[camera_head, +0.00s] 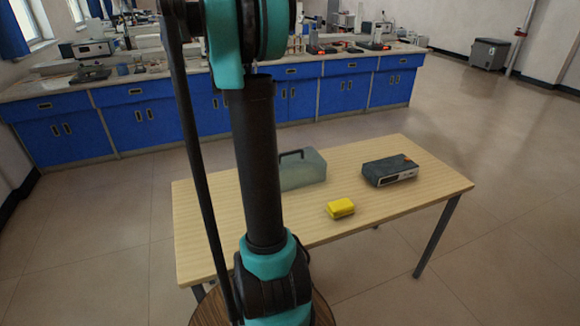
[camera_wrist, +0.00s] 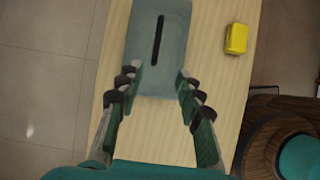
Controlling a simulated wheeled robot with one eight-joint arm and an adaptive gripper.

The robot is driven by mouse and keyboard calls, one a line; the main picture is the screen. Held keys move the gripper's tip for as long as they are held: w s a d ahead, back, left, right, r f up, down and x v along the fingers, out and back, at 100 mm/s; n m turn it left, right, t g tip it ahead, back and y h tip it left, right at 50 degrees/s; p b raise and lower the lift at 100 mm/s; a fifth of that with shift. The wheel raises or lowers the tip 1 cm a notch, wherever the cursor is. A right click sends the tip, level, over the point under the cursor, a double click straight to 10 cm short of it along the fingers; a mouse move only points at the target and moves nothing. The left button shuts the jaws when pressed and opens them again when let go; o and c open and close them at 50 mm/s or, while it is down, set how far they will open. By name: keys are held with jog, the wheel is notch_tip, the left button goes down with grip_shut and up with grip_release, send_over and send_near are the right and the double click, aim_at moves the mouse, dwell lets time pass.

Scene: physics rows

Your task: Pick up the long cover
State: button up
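The long cover, a grey-green box-like piece with a dark bar handle on top, stands on the wooden table in the head view (camera_head: 303,174). My arm hides its left part there. In the wrist view the cover (camera_wrist: 143,45) fills the top middle, its handle running lengthwise along the picture. My gripper (camera_wrist: 157,78) is open and empty, seen from above. Its two fingers show on either side of the cover's near end, with the handle between them in the picture. I cannot tell the height gap or whether they touch it. The gripper is hidden in the head view.
The table (camera_head: 235,228) also holds a yellow block (camera_head: 340,208) in front of the cover and a dark box-shaped device (camera_head: 390,170) to the right. The table's front and left parts are bare. Blue lab cabinets (camera_head: 150,125) stand behind, across open floor.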

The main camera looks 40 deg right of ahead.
send_near(291, 153)
jog(key=x, duration=0.5)
jog(key=shift+a+f, duration=0.15)
jog(key=shift+a, duration=0.05)
jog(key=shift+w+d+x, duration=0.15)
jog(key=shift+x, duration=1.2)
jog(key=shift+w+d+x, duration=0.1)
jog(key=shift+w+x, duration=0.05)
jog(key=shift+x, duration=1.2)
jog(key=shift+c, duration=0.3)
grip_shut()
